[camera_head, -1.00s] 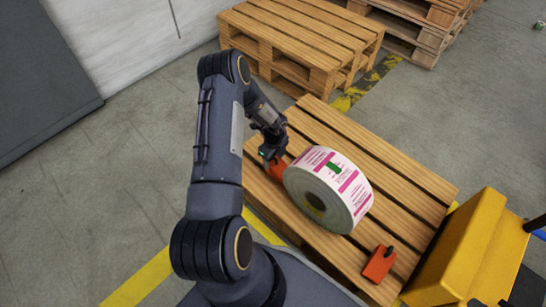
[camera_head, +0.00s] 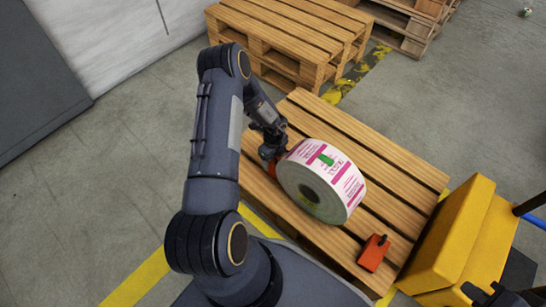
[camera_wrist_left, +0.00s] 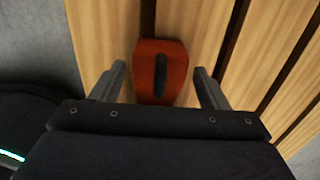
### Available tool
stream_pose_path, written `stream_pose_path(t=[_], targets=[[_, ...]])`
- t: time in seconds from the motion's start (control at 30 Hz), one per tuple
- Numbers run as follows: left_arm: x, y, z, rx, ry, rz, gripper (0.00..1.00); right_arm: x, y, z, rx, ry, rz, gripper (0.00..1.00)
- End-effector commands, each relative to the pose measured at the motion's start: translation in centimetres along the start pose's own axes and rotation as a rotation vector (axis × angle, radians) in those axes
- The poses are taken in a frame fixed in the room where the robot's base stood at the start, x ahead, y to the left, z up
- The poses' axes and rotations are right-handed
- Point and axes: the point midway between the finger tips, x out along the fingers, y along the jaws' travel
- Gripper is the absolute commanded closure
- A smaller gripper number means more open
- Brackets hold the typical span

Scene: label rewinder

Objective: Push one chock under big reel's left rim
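The big reel (camera_head: 322,182), white with magenta print and a green mark, stands on its rim on the wooden pallet. One orange chock (camera_head: 272,168) is at the reel's left rim, mostly hidden by my left gripper (camera_head: 270,155); I cannot tell whether it touches the reel. In the left wrist view this chock (camera_wrist_left: 160,85), with a dark handle on top, lies between and just beyond the spread fingers of my left gripper (camera_wrist_left: 160,84). A second orange chock (camera_head: 373,254) lies on the pallet to the right of the reel. My right gripper (camera_head: 490,294) shows partly at the bottom right corner.
The pallet (camera_head: 400,170) has free boards behind the reel. A yellow block-like body (camera_head: 455,235) stands against its right side. More pallets (camera_head: 290,35) stand at the back. Yellow floor tape (camera_head: 140,275) runs past the front left.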

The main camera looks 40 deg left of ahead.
Motion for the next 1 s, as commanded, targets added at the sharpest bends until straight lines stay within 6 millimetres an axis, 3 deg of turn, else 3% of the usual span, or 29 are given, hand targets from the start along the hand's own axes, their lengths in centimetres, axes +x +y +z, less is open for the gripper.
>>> stream_pose_path(t=[0.1, 0.4, 0.8, 1.0], targets=[[0.0, 0.0, 0.0, 0.000, 0.000, 0.000, 0.17, 0.0, 0.0, 0.0, 0.000, 0.000, 0.000, 1.00], [-0.3, 0.0, 0.0, 0.000, 0.000, 0.001, 0.17, -0.1, -0.1, -0.1, 0.000, 0.000, 0.000, 1.00], [-6.6, 0.0, 0.0, 0.000, 0.000, 0.000, 0.17, -2.5, -1.2, -1.3, 0.000, 0.000, 0.000, 1.00], [-7.8, 0.0, 0.0, 0.000, 0.000, 0.000, 0.17, -2.9, -1.3, -1.5, 0.000, 0.000, 0.000, 1.00]])
